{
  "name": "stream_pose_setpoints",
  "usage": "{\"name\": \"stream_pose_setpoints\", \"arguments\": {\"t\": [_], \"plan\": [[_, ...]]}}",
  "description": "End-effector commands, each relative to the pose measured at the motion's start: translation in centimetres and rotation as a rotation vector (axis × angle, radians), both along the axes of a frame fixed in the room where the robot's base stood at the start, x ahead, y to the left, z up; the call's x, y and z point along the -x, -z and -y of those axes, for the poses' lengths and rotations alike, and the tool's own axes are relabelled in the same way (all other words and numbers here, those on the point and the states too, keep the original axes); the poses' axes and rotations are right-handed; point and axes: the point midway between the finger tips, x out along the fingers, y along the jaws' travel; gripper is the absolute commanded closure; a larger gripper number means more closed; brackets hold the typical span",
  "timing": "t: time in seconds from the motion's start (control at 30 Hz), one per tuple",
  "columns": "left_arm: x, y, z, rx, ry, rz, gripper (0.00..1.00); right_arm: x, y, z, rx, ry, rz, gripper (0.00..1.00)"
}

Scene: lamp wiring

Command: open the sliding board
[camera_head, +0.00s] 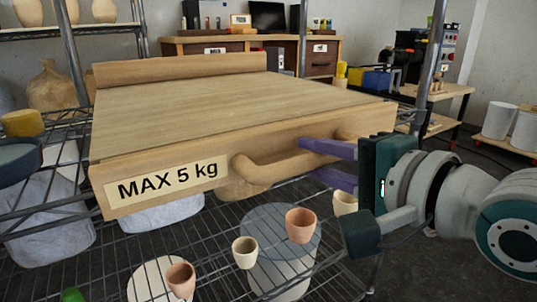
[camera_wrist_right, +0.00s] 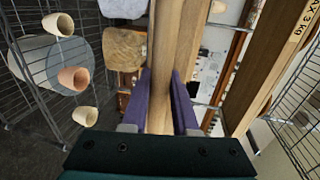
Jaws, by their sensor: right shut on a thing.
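The sliding board (camera_head: 230,103) is a wide, light wooden board on a metal wire rack. Its front panel (camera_head: 108,200) bears a "MAX 5 kg" label (camera_head: 168,182) and a rounded wooden handle (camera_head: 262,170). My right gripper (camera_head: 312,159) comes in from the right, with its purple fingers above and below the handle, shut on it. How far the board is slid out is hard to tell. My left gripper is not in view.
A rack post (camera_head: 432,60) rises at right. Open floor lies at lower right, before white buckets (camera_head: 498,121). A wooden desk (camera_head: 190,47) stands behind.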

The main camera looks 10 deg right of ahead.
Motion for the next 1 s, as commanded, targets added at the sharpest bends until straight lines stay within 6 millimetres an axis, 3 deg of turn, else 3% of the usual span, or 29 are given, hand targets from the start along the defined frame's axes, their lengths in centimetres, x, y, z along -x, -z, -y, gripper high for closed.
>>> {"name": "stream_pose_setpoints", "arguments": {"t": [0.17,1.0], "plan": [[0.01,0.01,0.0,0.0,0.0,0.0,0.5,0.01,0.02,0.01,0.0,0.0,-0.001,1.0],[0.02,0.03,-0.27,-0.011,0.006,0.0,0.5,0.01,0.04,0.02,0.0,0.0,-0.001,1.0]]}}
